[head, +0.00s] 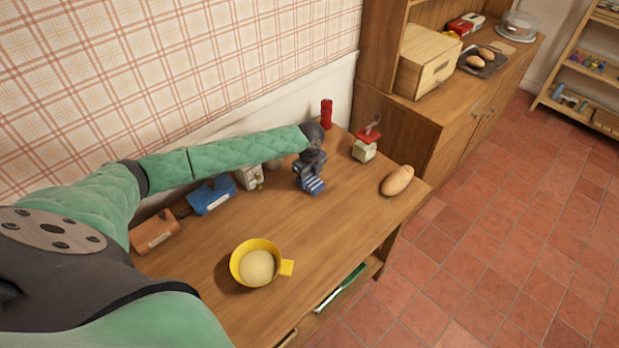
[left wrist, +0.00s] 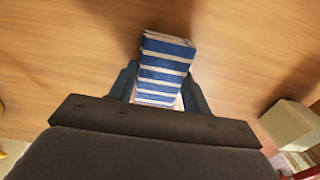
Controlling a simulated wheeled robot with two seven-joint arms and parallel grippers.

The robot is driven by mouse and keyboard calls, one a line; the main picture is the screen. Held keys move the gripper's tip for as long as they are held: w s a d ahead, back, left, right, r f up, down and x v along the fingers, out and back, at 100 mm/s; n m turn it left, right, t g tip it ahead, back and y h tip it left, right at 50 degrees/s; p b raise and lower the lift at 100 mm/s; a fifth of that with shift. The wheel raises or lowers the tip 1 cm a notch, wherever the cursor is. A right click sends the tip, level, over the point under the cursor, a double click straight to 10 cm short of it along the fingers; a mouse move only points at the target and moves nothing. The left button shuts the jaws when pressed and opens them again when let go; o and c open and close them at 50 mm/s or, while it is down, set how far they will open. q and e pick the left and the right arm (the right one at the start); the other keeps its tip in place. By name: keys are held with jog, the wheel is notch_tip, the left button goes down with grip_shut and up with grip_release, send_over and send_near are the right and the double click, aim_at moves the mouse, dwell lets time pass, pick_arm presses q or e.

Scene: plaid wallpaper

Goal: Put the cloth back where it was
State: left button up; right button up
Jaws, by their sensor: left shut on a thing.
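The cloth (left wrist: 163,68) is folded, with blue and white stripes. It is between the two fingers of my left gripper (left wrist: 163,88), which is shut on it. In the head view the cloth (head: 313,185) shows below my left gripper (head: 311,176), over the back part of the wooden table (head: 320,225). I cannot tell whether the cloth touches the table top. My right gripper does not show in either view.
A yellow bowl (head: 243,264) with pale contents stands at the front. A bread loaf (head: 397,180) lies near the right edge. The table's middle is clear.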

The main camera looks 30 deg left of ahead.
aim_at(310, 180)
pick_arm(q)
jog(key=o, duration=0.9)
jog(key=shift+o, duration=0.2)
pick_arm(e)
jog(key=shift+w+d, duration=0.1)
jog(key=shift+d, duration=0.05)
pick_arm(q)
jog(key=shift+r, duration=0.4)
notch_tip(310, 180, up, 11)
jog(key=b, duration=0.3)
jog(key=shift+r+b, duration=0.2)
jog(key=shift+b, duration=0.15)
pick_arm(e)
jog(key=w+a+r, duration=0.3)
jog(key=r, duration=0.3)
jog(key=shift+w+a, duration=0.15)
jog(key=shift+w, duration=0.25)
